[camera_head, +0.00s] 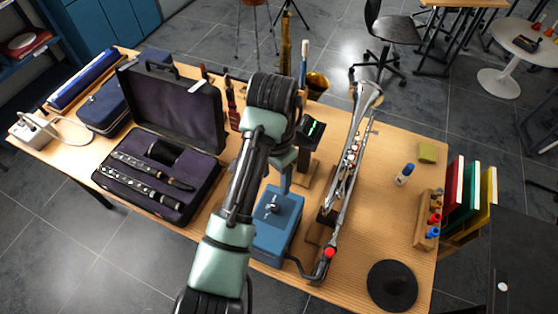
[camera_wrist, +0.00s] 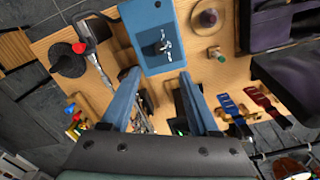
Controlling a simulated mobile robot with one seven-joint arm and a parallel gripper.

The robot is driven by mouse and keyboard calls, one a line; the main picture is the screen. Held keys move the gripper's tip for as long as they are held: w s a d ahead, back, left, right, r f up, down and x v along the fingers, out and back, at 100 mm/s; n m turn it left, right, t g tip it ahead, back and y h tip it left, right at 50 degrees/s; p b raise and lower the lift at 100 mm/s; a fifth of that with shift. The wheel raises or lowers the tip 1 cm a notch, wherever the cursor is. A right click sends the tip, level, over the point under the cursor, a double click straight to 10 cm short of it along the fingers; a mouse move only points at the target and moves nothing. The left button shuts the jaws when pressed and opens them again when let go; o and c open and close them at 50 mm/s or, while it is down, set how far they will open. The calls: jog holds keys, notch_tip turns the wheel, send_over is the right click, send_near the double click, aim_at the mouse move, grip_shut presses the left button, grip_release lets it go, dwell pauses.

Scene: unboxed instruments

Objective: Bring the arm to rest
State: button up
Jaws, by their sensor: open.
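My arm reaches over the wooden table (camera_head: 390,230) in the head view, with its wrist bent down above the table's middle. My gripper (camera_wrist: 160,76) shows in the wrist view with its two blue fingers apart and nothing between them. In the head view the gripper is mostly hidden behind my arm. A blue box (camera_head: 276,238) with a small silver piece on top stands below the gripper. The blue box also shows in the wrist view (camera_wrist: 150,20), beyond the fingertips. I cannot tell the exact gap between them.
A silver wind instrument (camera_head: 352,150) stands close right of my arm. An open black case (camera_head: 200,185) with clarinet parts lies left. A black round disc (camera_head: 392,286), a tube rack (camera_head: 427,218) and a glue stick (camera_head: 405,174) are at right. Table room around the glue stick is clear.

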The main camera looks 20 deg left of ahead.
jog(key=shift+w, duration=0.1)
jog(key=w+d+r+t, duration=0.3)
jog(key=w+r+t, duration=0.15)
jog(key=r, duration=0.35)
jog(key=w+d+r+t, duration=0.4)
jog(key=w+r, duration=0.1)
jog(key=r, duration=0.3)
jog(key=w+d+r+t, duration=0.3)
jog(key=w+r+t, duration=0.1)
jog(key=r, duration=0.4)
jog(key=s+d+r+n+t, duration=0.1)
jog(key=s+r+t, duration=0.2)
jog(key=r, duration=0.4)
jog(key=s+d+r+n+t+h+b, duration=0.1)
jog(key=s+d+r+t, duration=0.15)
jog(key=r, duration=0.55)
jog(key=s+r+n+t, duration=0.1)
jog(key=s+r+t, duration=0.25)
jog(key=r, duration=0.35)
jog(key=s+r+n+t+y, duration=0.1)
jog(key=s+r+t, duration=0.4)
jog(key=s+r, duration=0.4)
jog(key=shift+s+r+n+t, duration=0.25)
jog(key=shift+s+n+t, duration=0.1)
jog(key=shift+s+n, duration=0.1)
jog(key=shift+d, duration=0.1)
